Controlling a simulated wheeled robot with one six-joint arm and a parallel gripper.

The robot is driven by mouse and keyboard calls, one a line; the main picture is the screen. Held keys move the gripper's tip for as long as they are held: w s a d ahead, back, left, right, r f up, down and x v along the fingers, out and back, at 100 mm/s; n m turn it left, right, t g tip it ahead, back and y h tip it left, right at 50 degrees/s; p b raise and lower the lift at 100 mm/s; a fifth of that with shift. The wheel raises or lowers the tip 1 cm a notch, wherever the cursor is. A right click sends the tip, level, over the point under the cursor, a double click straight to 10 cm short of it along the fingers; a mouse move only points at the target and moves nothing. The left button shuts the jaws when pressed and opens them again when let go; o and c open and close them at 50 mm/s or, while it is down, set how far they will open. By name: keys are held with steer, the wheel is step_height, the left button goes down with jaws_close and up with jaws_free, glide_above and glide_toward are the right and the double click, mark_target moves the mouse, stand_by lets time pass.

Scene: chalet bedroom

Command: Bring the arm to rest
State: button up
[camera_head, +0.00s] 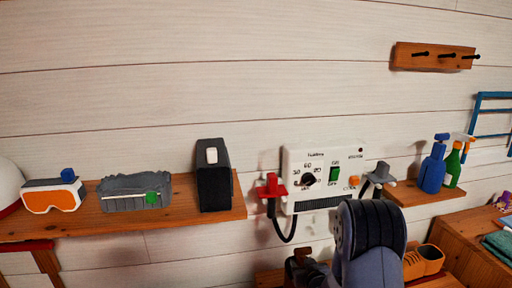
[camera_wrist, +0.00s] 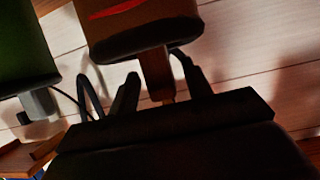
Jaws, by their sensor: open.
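My arm rises at the bottom centre of the head view, right of the middle, with its dark rounded joint in front of the wall. In the wrist view my gripper (camera_wrist: 160,88) is open, its two dark fingers apart. A brown stem (camera_wrist: 155,72) under a dark brown body with a red stripe (camera_wrist: 135,22) shows between or just behind the fingers; I cannot tell whether they touch it. In the head view the gripper is not clearly seen.
A wall unit (camera_head: 323,167) with a dial, switch, and red and grey hose ends is close behind my arm. A left shelf (camera_head: 75,227) holds goggles, a grey tray and a black box. Spray bottles (camera_head: 432,168) stand right. Orange-brown shoes (camera_head: 424,261) lie beside my arm.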

steer(key=shift+w+a+f, duration=0.15)
steer(key=shift+w+f, duration=0.35)
steer(key=shift+w, duration=0.1)
step_height(320, 180, up, 2)
steer(key=shift+s+r, duration=0.1)
steer(key=shift+r, duration=0.4)
